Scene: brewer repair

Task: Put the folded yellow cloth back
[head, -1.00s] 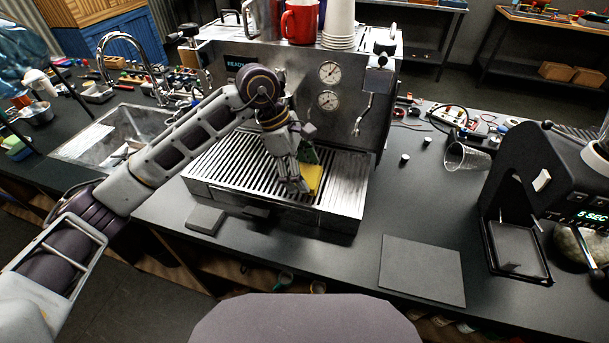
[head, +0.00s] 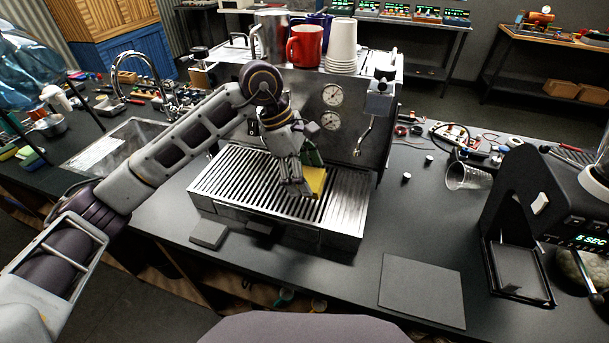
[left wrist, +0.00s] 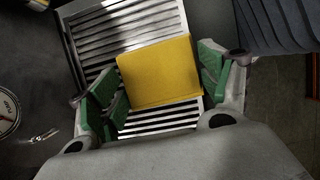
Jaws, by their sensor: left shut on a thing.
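The folded yellow cloth (head: 318,182) is at the drip tray (head: 228,180) of the espresso machine, toward the tray's right half. My left gripper (head: 307,177) is shut on the cloth and partly hides it in the head view. In the left wrist view the cloth (left wrist: 158,72) is a flat yellow square between the green finger pads, with the tray's slats behind it. I cannot tell whether the cloth touches the slats. My right gripper is not in view.
A red mug (head: 305,46) and stacked cups (head: 341,45) stand on the machine. The steam wand (head: 366,125) hangs right of the gauges. A grey slab (head: 209,235) lies before the tray. A dark mat (head: 422,289) and a grinder (head: 535,220) are to the right.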

